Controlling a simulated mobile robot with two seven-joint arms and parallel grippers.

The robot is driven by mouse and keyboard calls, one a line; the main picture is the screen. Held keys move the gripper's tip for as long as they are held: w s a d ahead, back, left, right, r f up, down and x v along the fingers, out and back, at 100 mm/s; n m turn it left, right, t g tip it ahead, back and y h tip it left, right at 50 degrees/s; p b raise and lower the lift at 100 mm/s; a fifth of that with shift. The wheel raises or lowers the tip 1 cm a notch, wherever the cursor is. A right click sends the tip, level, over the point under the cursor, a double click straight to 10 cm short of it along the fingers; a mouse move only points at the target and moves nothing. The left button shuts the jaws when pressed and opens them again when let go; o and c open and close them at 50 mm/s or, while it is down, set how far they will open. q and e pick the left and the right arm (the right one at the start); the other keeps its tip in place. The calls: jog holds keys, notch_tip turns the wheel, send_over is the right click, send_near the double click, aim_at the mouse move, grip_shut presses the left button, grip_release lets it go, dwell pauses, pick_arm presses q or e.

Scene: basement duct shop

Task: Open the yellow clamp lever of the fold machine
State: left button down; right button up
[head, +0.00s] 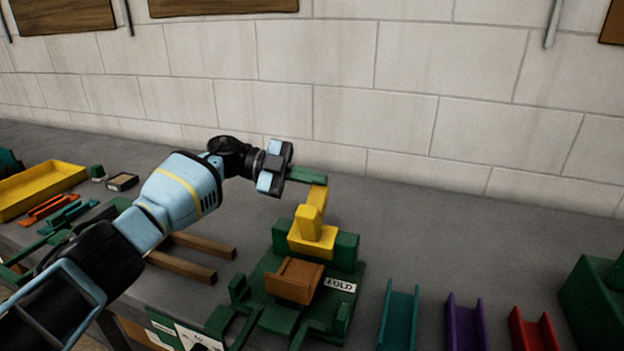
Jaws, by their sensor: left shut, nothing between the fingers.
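The fold machine (262,293) is a green base with a FOLD label, standing on the bench at centre. A brown folded piece (295,281) sits in its front. Behind that is a yellow clamp block, from which the yellow clamp lever (317,199) stands up, with a green bar (307,175) at its top reaching left. My left gripper (277,168) is at the left end of that bar, shut with nothing held. It overlaps the bar's end in the picture; I cannot tell whether they touch. My right gripper is out of view.
Teal (398,318), purple (466,324) and red (531,331) channels stand to the right of the machine. Brown bars (190,262) lie under my left forearm. A yellow tray (40,187) is at far left. The block wall closes the back; the bench at back right is clear.

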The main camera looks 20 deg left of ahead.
aim_at(310, 198)
pick_arm(q)
jog(key=shift+f, duration=0.2)
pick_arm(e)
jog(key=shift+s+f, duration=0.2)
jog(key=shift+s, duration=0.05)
